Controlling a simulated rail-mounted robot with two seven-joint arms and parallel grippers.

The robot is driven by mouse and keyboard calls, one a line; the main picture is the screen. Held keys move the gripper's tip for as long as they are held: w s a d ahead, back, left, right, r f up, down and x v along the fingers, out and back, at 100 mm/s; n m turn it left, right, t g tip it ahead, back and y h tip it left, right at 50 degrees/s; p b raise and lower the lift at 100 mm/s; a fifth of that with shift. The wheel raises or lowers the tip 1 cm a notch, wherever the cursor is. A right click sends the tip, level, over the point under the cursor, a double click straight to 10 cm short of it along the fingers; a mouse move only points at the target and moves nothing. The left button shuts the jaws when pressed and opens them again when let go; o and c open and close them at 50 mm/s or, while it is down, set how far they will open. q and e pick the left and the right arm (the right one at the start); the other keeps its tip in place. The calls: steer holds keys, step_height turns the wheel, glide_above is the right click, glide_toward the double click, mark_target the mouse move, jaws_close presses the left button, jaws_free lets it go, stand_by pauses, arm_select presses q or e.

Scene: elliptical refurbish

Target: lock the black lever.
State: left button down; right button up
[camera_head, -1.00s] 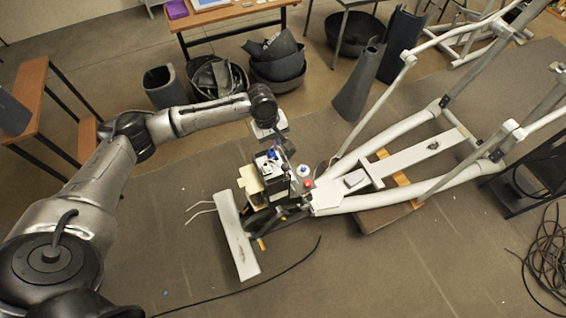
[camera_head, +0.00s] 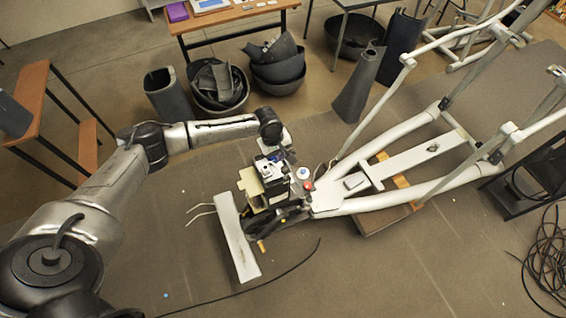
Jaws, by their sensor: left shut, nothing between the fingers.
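The elliptical trainer (camera_head: 415,165) lies across the mat with its drive mechanism (camera_head: 275,190) at the picture's centre. The mechanism carries small boxes, a red knob (camera_head: 308,185) and a dark wheel. I cannot clearly pick out the black lever among these dark parts, and its position cannot be told. My left gripper (camera_head: 287,157) points down at the mechanism's far side, close to its top. Its fingers are shut with nothing between them. Whether they touch the mechanism cannot be told. My right gripper is not in view.
A white crossbar (camera_head: 236,238) lies in front of the mechanism, with a black cable (camera_head: 290,268) nearby. Dark bins (camera_head: 277,65) and a dark cone-shaped part (camera_head: 358,88) stand behind. A wooden-topped table (camera_head: 230,25) is farther back. Coiled cable (camera_head: 548,255) lies at right.

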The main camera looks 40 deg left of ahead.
mark_target(282, 168)
arm_select(q)
steer(key=f, duration=0.4)
steer(key=shift+w+d+f, duration=0.25)
steer(key=shift+d+f, duration=0.15)
steer(key=shift+w+d+f, duration=0.1)
steer(key=shift+f, duration=0.6)
step_height(282, 168, down, 2)
steer(key=shift+f, duration=0.65)
